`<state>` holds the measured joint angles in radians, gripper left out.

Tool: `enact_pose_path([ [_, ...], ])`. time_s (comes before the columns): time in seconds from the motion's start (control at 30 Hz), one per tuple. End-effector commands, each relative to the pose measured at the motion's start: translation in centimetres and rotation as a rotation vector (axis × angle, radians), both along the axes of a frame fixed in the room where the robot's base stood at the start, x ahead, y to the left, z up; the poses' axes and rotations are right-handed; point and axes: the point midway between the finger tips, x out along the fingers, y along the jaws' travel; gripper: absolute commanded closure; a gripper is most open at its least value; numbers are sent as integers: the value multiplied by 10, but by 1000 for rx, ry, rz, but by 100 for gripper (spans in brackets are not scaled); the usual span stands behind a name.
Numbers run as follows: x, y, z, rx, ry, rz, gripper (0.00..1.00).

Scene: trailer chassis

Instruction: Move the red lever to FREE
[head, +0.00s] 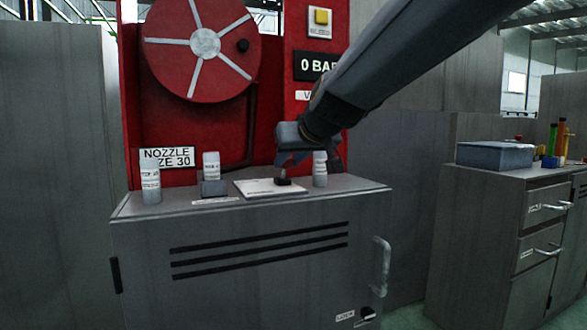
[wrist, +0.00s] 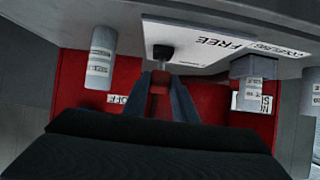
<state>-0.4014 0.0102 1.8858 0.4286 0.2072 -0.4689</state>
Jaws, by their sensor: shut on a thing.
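My gripper (head: 293,160) is lowered over the white plate (head: 262,190) on the grey cabinet top. In the wrist view its two fingers (wrist: 160,82) are shut on a small red piece between them, which looks like the red lever (wrist: 158,89). A black knob-like mount (wrist: 163,52) stands on the plate just beyond the fingertips; it also shows in the head view (head: 283,181). The word FREE (wrist: 217,42) is printed on the plate, upside down, to the right of the mount in the wrist view. Most of the lever is hidden by the fingers.
White labelled cylinders (head: 150,181) (head: 320,169) stand on the cabinet top on both sides. Another cylinder (head: 211,165) stands in a grey block (head: 214,188) left of the plate. A red panel with a reel (head: 180,45) rises behind. A workbench (head: 480,200) stands at right.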

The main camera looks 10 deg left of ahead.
Motion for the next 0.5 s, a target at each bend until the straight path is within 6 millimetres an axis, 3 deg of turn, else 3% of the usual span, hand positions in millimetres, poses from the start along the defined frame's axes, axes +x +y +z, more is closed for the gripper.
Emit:
enact_pose_path([
  [0.47, 1, 1, 1, 3, -5, 2, 100],
  [0.5, 1, 1, 1, 3, -5, 2, 74],
])
